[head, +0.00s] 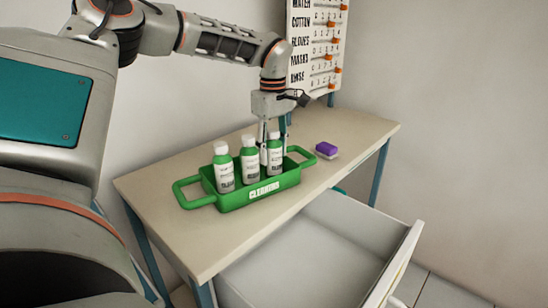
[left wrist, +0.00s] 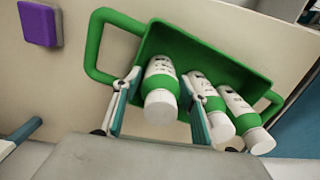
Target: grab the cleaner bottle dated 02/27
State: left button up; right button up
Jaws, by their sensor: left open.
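Three white cleaner bottles with green bands stand in a row in a green caddy (head: 232,202) on the table: a left bottle (head: 223,172), a middle bottle (head: 250,165) and a right bottle (head: 274,160). Their date labels are too small to read. My left gripper (head: 273,148) points down at the right bottle, open, with one finger on each side of it. In the left wrist view this bottle (left wrist: 160,88) is between the open fingers, and the other two bottles (left wrist: 210,105) (left wrist: 241,115) are outside them, to the right. My right gripper is not in view.
A purple-topped block (head: 326,149) lies on the table (head: 350,138) right of the caddy. An open drawer (head: 345,230) juts out below the table's front edge. A board with lettering and orange sliders (head: 318,45) stands behind.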

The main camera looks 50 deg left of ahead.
pick_arm(q)
jog(key=shift+r, duration=0.15)
jog(key=c, duration=1)
